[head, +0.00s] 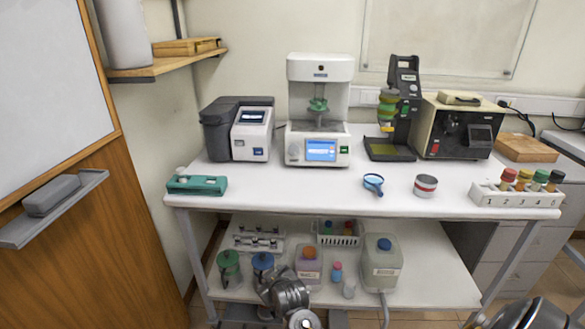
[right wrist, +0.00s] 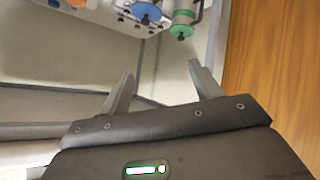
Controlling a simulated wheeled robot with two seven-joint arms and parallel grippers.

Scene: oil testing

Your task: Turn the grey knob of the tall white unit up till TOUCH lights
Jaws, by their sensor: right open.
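The tall white unit (head: 320,70) stands at the back of the table in the head view, with a lit blue screen (head: 321,150) low on its front. A small pale grey round knob (head: 293,152) shows left of the screen. Its marks, and whether a TOUCH light is lit, are too small to tell. A green piece (head: 318,104) sits in the unit's open middle. My right gripper (right wrist: 161,88) is open and empty in the right wrist view, well away from the unit. My left gripper's fingers do not show.
A grey and white device (head: 252,135) stands close left of the unit; a black stand (head: 403,75) is to the right. A blue magnifier (head: 373,183) and a tin (head: 425,186) lie forward. Jars and bottles fill the lower shelf. The table before the unit is clear.

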